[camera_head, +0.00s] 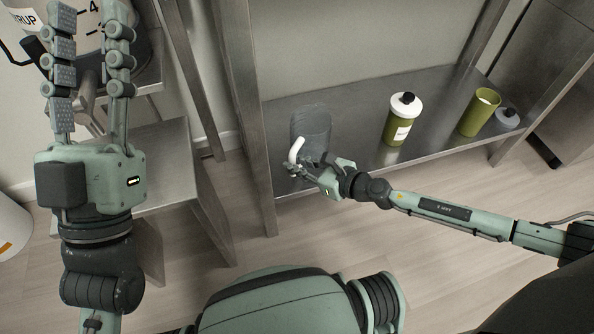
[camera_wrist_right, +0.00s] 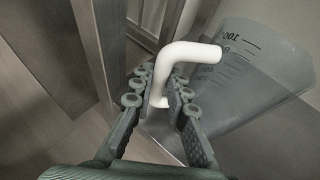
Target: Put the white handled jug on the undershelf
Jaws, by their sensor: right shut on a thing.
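The jug (camera_head: 311,124) is a clear, greyish measuring jug with a white handle (camera_head: 296,150), at the left end of the undershelf (camera_head: 355,150). In the right wrist view the jug (camera_wrist_right: 265,65) shows dark scale marks, and its white handle (camera_wrist_right: 180,60) runs down between my fingers. My right gripper (camera_head: 300,166) is shut on the handle; it also shows in the right wrist view (camera_wrist_right: 158,100). The jug looks upright over the shelf; I cannot tell whether its base touches it. My left gripper (camera_head: 88,15) is open and empty, raised at the left.
A metal leg (camera_head: 245,110) stands just left of the jug. Shelf between jug and bottle is clear.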

